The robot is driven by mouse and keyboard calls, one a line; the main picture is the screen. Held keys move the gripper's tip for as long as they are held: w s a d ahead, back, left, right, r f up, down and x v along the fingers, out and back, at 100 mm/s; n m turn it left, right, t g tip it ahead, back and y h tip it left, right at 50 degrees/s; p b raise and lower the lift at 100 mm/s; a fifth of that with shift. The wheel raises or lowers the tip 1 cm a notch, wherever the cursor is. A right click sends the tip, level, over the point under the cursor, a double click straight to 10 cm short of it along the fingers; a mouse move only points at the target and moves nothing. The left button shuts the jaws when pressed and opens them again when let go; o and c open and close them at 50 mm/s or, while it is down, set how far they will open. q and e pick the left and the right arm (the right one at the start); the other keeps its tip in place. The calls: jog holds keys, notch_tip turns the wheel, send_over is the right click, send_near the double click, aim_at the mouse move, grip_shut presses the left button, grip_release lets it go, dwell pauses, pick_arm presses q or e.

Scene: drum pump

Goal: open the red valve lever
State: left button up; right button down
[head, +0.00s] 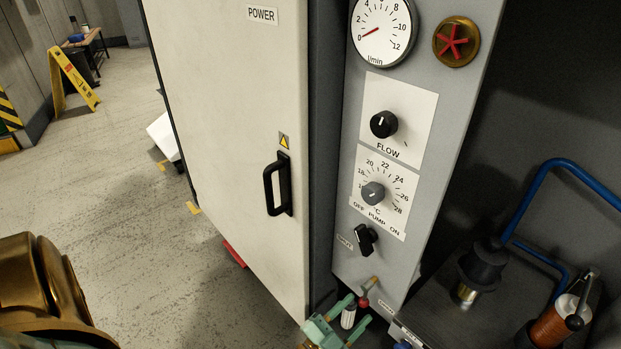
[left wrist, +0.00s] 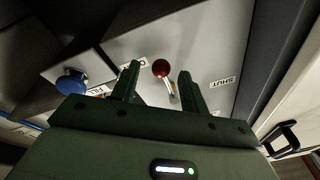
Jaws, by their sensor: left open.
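The red valve lever has a red ball knob (left wrist: 161,68) on a pale metal rod, seen in the left wrist view. A SHUT label (left wrist: 222,82) is to its right; another label is partly hidden behind the left-hand finger. In the head view the red knob (head: 363,302) is low on the grey panel, near the green fingertips. My left gripper (head: 361,308) is open and empty, reaching in from below. In the left wrist view the knob appears between the fingertips of the gripper (left wrist: 159,71); I cannot tell whether they touch it. My right gripper is not in view.
A white cabinet door with a black handle (head: 278,185) stands left of the panel. Above the lever are a black pump switch (head: 365,238), dials and a gauge (head: 382,30). A blue knob (left wrist: 72,82) is to the left in the left wrist view.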

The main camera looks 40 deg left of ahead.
pick_arm(q)
jog(key=s+f+p, duration=0.1)
jog(key=s+f, duration=0.1)
jog(key=s, duration=1.2)
jog(key=shift+a+f+p, duration=0.35)
jog(key=shift+f, duration=0.05)
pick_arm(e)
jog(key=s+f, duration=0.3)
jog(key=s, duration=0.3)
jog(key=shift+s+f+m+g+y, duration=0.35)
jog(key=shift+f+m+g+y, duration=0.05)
